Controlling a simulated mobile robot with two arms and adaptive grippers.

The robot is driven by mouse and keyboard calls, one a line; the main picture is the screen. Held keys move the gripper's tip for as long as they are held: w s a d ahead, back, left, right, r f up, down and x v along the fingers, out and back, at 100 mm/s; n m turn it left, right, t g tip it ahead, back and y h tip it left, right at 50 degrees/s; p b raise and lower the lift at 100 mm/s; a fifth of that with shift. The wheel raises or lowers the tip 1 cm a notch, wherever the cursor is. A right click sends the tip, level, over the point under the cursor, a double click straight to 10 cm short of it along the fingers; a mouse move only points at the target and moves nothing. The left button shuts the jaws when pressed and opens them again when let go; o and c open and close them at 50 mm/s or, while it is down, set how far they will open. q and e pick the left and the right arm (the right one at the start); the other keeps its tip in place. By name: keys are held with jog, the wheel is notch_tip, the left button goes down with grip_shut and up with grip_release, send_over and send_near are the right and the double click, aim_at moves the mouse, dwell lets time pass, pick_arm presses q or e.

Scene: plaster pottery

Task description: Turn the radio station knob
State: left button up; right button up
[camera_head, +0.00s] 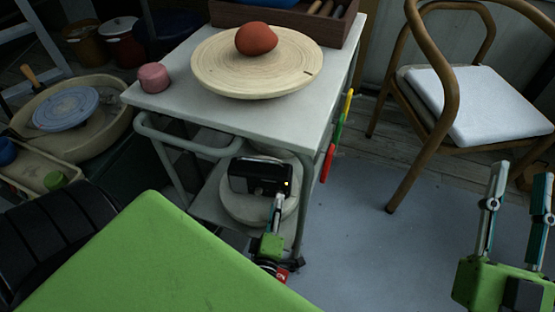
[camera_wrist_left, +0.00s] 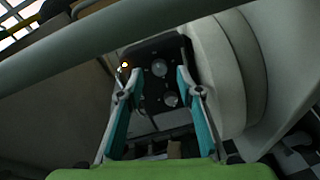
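A small black radio (camera_head: 260,175) with a lit yellow light sits on the cart's lower level, in front of a round pale object. In the left wrist view the radio's dark face (camera_wrist_left: 146,88) shows an upper round knob (camera_wrist_left: 159,68) and a lower round knob (camera_wrist_left: 171,99). Which one is the station knob I cannot tell. My left gripper (camera_head: 278,200) is right at the radio's front; in its wrist view the fingers (camera_wrist_left: 158,76) are apart, on either side of the knobs. Contact cannot be made out. My right gripper (camera_head: 520,175) is open and empty at the right.
The white cart (camera_head: 190,107) carries a round wooden board (camera_head: 215,75) with a red-brown lump (camera_head: 256,39) and a pink cylinder (camera_head: 154,77). Its side rail (camera_wrist_left: 100,38) crosses above my left gripper. A wooden chair (camera_head: 480,105) stands right; floor between is clear.

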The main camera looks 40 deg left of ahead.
pick_arm(q)
jog(key=v, duration=0.9)
jog(key=shift+s, duration=0.3)
jog(key=shift+d, duration=0.15)
